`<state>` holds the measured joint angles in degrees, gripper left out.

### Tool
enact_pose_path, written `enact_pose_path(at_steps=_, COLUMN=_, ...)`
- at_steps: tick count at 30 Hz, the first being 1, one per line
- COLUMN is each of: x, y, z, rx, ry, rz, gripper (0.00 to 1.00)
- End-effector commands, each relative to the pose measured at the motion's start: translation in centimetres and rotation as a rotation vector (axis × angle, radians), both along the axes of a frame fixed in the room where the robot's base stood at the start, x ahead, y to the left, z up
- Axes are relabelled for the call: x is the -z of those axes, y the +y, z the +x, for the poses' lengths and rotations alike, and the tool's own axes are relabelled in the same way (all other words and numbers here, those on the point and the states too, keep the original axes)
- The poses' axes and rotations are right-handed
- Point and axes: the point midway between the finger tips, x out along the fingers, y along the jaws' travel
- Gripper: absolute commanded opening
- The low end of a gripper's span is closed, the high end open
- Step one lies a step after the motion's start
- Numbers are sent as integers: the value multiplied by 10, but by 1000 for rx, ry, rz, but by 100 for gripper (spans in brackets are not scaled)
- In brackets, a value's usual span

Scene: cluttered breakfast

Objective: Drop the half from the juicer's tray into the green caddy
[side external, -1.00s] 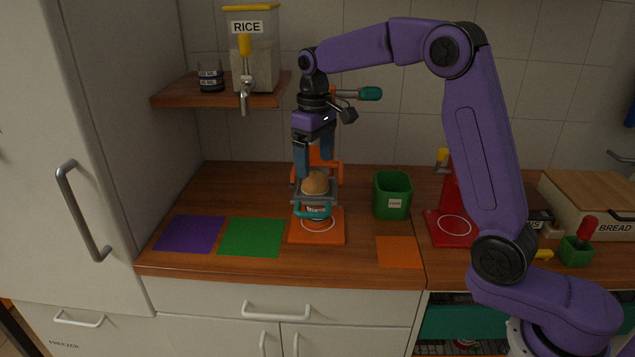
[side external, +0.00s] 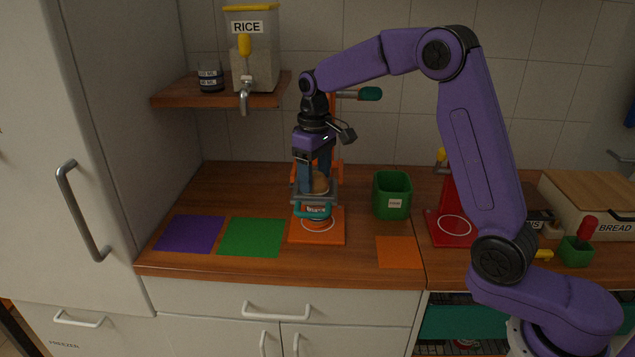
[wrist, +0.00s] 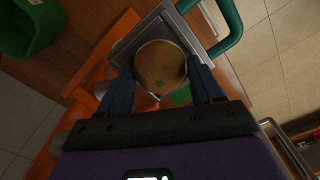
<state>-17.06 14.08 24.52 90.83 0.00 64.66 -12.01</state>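The half (side external: 320,184) is a round tan piece on the grey tray (side external: 331,201) of the orange juicer (side external: 335,237). In the wrist view the half (wrist: 160,68) sits inside the square tray (wrist: 200,22). My gripper (side external: 315,181) points down over the tray; in the wrist view its blue fingers (wrist: 160,72) stand on either side of the half, close to its edges. The fingers are apart; firm contact cannot be seen. The green caddy (side external: 392,196) stands open right of the juicer, and shows at upper left in the wrist view (wrist: 32,28).
A teal-gripped lever (side external: 369,94) rises behind my gripper. A red stand (side external: 452,226) is right of the caddy. Flat purple (side external: 190,233), green (side external: 251,237) and orange (side external: 398,252) mats lie near the counter's front. A rice dispenser (side external: 253,65) sits on the shelf.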

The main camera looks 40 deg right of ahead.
Motion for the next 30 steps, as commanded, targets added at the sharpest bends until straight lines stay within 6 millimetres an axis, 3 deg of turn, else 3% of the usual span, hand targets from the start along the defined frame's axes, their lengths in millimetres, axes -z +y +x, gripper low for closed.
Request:
enact_pose_path(at_steps=1, x=0, y=0, z=0, rx=0, ry=0, rz=0, gripper=49)
enact_pose_path(at_steps=2, x=0, y=0, z=0, rx=0, ry=0, rz=0, gripper=39)
enact_pose_path(at_steps=3, x=0, y=0, z=0, rx=0, ry=0, rz=0, gripper=36)
enact_pose_path(at_steps=30, x=-40, y=0, z=0, rx=0, ry=-2, rz=1, gripper=35)
